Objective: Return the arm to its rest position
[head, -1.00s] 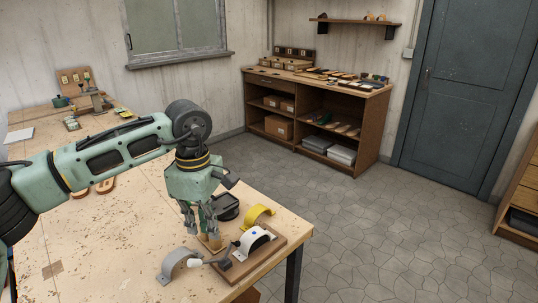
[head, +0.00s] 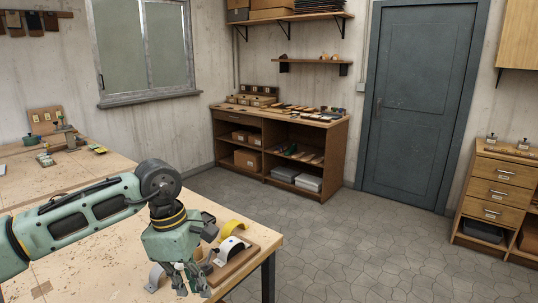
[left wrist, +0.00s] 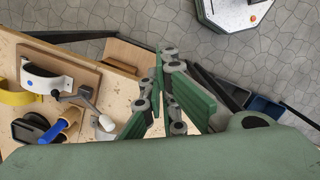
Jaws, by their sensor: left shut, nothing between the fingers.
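My left gripper (head: 192,290) is at the end of the green arm in the head view, low over the near part of the workbench. Its fingers are shut with nothing between them. They also show shut in the left wrist view (left wrist: 166,58), apart from the objects on the bench. In the head view the gripper partly hides the items at the bench's near right corner. My right gripper is not in view.
On the workbench (head: 95,250) are a white arch with a blue dot (left wrist: 42,82) on a wooden board (left wrist: 88,72), a yellow arch (head: 233,227), a grey arch (head: 154,277) and a blue-handled tool (left wrist: 62,128). Open floor (head: 340,240) lies to the right.

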